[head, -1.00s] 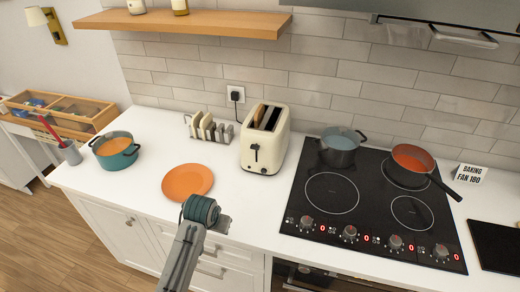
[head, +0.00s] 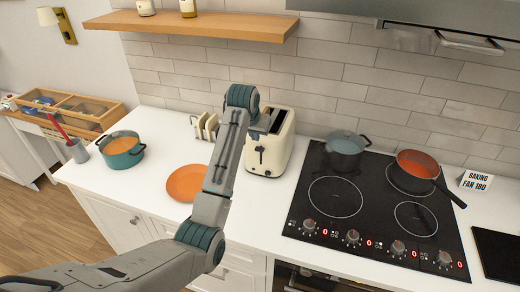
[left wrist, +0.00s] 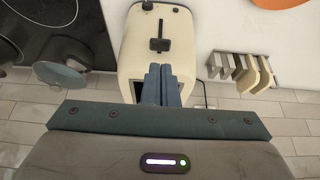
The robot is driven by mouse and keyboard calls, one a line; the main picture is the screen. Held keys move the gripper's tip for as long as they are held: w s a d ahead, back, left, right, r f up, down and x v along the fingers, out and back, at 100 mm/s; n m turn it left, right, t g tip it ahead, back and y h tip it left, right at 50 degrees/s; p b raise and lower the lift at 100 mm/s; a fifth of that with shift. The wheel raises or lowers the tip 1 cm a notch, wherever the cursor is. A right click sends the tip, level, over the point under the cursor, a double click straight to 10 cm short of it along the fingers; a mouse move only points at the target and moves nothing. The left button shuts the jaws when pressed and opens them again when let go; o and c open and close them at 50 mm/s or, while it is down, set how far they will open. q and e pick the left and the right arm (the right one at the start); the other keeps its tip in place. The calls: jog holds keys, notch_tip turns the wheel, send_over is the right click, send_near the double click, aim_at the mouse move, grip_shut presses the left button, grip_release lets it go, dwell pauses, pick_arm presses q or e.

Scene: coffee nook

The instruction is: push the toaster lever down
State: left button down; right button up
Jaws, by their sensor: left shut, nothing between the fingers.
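The cream toaster (head: 268,157) stands on the white counter against the tiled wall. Its dark lever (head: 261,154) is on the front face. In the left wrist view the toaster (left wrist: 133,48) appears turned around, with the lever (left wrist: 160,44) in a vertical slot, near the upper end of the picture. My left gripper (head: 265,122) is over the toaster's top, in front of its slots. Its blue-grey fingers (left wrist: 160,80) are shut and empty, pointing at the toaster, apart from the lever. The toast seen earlier is hidden. My right gripper is in neither view.
A toast rack (head: 205,127) stands left of the toaster. An orange plate (head: 184,183) and a teal pot (head: 122,152) are further left. The black hob (head: 335,225) with a grey pot (head: 345,153) and a red pan (head: 416,165) is right. A wooden shelf (head: 190,24) hangs above.

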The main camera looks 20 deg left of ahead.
aim_at(259, 149)
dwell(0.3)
pick_arm(q)
jog(key=shift+x, duration=3.45)
jog(key=shift+f, duration=0.1)
notch_tip(259, 149, down, 7)
jog(key=b, duration=0.1)
jog(key=shift+b, duration=0.3)
jog(key=s, duration=0.1)
jog(key=s+r+p, duration=0.1)
jog(key=s, duration=0.1)
jog(key=shift+r+p, duration=0.2)
jog(key=shift+p, duration=0.1)
